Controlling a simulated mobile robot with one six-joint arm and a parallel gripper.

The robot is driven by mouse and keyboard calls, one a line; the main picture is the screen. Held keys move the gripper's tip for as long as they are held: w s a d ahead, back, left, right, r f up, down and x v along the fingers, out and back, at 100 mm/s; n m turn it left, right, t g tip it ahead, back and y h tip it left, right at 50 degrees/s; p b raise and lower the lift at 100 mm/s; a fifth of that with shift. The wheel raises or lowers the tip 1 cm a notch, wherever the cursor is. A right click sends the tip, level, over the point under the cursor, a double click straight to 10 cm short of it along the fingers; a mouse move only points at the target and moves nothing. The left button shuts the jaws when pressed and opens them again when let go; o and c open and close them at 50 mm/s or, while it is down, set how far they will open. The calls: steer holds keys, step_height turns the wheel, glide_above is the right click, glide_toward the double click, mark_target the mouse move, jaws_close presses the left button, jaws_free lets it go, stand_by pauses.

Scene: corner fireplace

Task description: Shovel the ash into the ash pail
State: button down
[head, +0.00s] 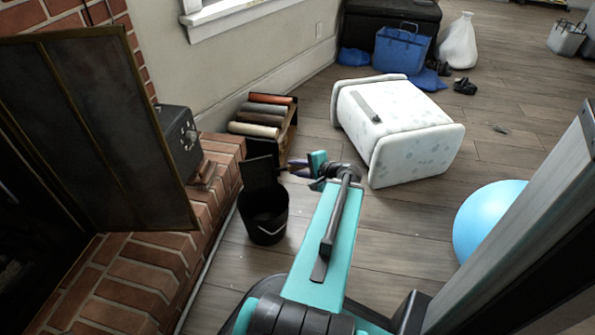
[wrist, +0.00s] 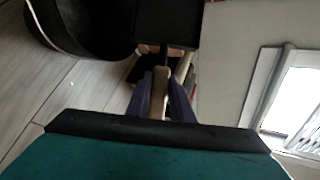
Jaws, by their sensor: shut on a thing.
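The black ash pail (head: 265,228) stands on the wood floor beside the brick hearth, and part of it shows at the top left of the wrist view (wrist: 85,45). My gripper (head: 297,169) is to the right of the pail and above its rim, with its purple fingers shut on the shovel's handle (wrist: 160,82). The shovel's black pan (head: 259,174) is steeply tilted at the pail's back rim; I cannot tell whether they touch. In the wrist view the pan (wrist: 166,22) is beside the pail. I see no ash; the pail's inside is dark.
The brick hearth (head: 145,270) and a dark mesh screen (head: 110,120) are on the left. A rack with several rolls (head: 262,115) stands behind the pail. A white pouf (head: 395,125) lies right of my gripper, and a blue ball (head: 488,215) is farther right. Floor between them is clear.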

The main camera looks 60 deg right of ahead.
steer(key=shift+w+d+f+g+b, duration=0.1)
steer(key=shift+w+d+g+b, duration=0.25)
steer(key=shift+b, duration=1.6)
steer(key=shift+r+y+p, duration=0.3)
steer(key=shift+p, duration=0.35)
steer(key=shift+g+p, duration=0.25)
steer(key=shift+p, duration=0.25)
steer(key=shift+w+d+m+g+y+p, duration=0.2)
steer(key=shift+m+g+y+p, duration=0.15)
steer(key=shift+p, duration=0.75)
steer(key=shift+w+d+r+g+p, duration=0.15)
steer(key=shift+w+g+p, duration=0.1)
steer(key=shift+p, duration=0.85)
steer(key=shift+w+d+g+y+p, duration=0.1)
steer(key=shift+g+y+p, duration=0.25)
steer(key=shift+p, duration=0.25)
steer(key=shift+w+d+r+m+g+y+p, duration=0.4)
steer(key=shift+r+g+y+p, duration=0.45)
steer(key=shift+p, duration=1.65)
steer(key=shift+w+d+r+m+g+y+p, duration=0.3)
steer(key=shift+w+g+y+p, duration=0.6)
steer(key=shift+p, duration=1.55)
steer(key=shift+w+d+r+m+g+y+p, duration=0.1)
steer(key=shift+d+r+m+g+y+p, duration=0.3)
steer(key=shift+g+p, duration=1.45)
